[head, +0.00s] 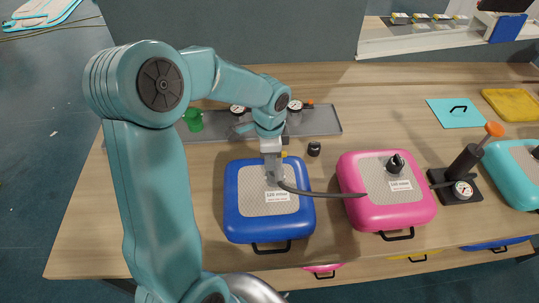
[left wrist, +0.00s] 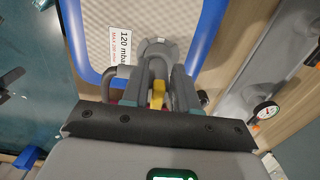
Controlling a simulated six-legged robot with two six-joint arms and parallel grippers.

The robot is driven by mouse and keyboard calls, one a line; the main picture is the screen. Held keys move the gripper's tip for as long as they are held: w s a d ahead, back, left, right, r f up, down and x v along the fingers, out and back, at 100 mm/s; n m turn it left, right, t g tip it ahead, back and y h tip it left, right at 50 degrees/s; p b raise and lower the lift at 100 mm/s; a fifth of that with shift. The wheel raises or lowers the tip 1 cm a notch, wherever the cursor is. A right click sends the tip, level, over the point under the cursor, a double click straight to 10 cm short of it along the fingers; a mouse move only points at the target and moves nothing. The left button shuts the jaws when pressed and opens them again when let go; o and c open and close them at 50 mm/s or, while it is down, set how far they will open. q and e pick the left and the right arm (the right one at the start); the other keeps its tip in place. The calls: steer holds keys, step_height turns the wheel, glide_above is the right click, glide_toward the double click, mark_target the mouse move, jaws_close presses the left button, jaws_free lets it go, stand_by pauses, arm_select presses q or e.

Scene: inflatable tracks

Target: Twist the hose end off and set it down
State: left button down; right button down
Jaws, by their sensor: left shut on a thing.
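My left gripper (head: 272,176) points down over the grey mesh top of the blue inflatable pad (head: 234,222). It is shut on the grey hose end (left wrist: 157,52) at the pad's valve, with a yellow part between the fingers in the left wrist view. The valve is mostly hidden, so I cannot tell whether the hose end is still joined to it. The dark hose (head: 318,193) runs right from the gripper to the pink pad (head: 425,207). A black pump with a gauge (head: 462,189) stands right of the pink pad. My right gripper is not in view.
A small black cap (head: 314,149) lies on the wooden table behind the blue pad. A grey tray (head: 325,121) with gauges and a green cup (head: 194,120) lie farther back. A teal pad (head: 515,170) is at right. Bare wood lies left of the blue pad.

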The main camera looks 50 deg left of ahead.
arm_select(q)
steer(key=shift+f, duration=0.1)
stand_by(0.3)
steer(key=c, duration=0.8)
jaws_free()
step_height(320, 180, up, 16)
steer(key=shift+r+b, duration=0.25)
steer(key=shift+b, duration=0.4)
